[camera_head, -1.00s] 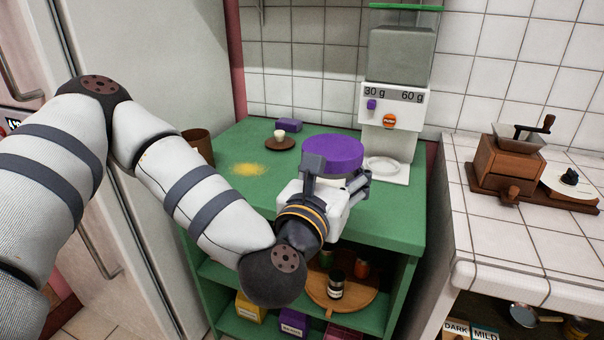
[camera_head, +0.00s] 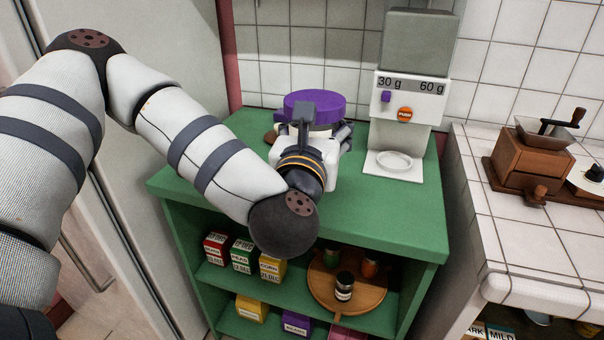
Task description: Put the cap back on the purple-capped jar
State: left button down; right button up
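The purple cap (camera_head: 313,105) is a wide, round disc above the back of the green shelf's top. My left gripper (camera_head: 318,115) is at the cap, with a dark finger against its near side. It appears shut on the cap, and the far finger is hidden. A pale strip shows just under the cap; I cannot tell whether it is part of a jar or of my gripper. No open jar is clearly visible, and my gripper and arm hide part of the top. My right gripper is not in view.
A white dispenser (camera_head: 407,125) stands right of the cap, with a pale ring at its foot. A brown saucer (camera_head: 270,137) is partly hidden at left. Boxes (camera_head: 242,254) and a round wooden tray (camera_head: 372,300) occupy the shelves below. The green top's right front (camera_head: 390,215) is clear.

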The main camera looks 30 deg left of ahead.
pick_arm(q)
jog(key=w+a+f+b, duration=0.1)
jog(key=w+a+f, duration=0.6)
jog(key=w+f, duration=0.1)
jog(key=shift+w+a, duration=0.3)
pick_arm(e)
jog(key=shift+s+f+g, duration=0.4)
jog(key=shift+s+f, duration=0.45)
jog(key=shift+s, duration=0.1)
pick_arm(q)
jog(key=shift+f, duration=0.1)
jog(key=f, duration=0.4)
jog(key=shift+w+a+f+b, duration=0.15)
jog(key=shift+w+a+b, duration=0.15)
jog(key=shift+b, duration=0.1)
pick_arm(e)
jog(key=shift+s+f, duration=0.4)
pick_arm(q)
jog(key=shift+f, duration=0.2)
jog(key=shift+c, duration=2.3)
grip_release()
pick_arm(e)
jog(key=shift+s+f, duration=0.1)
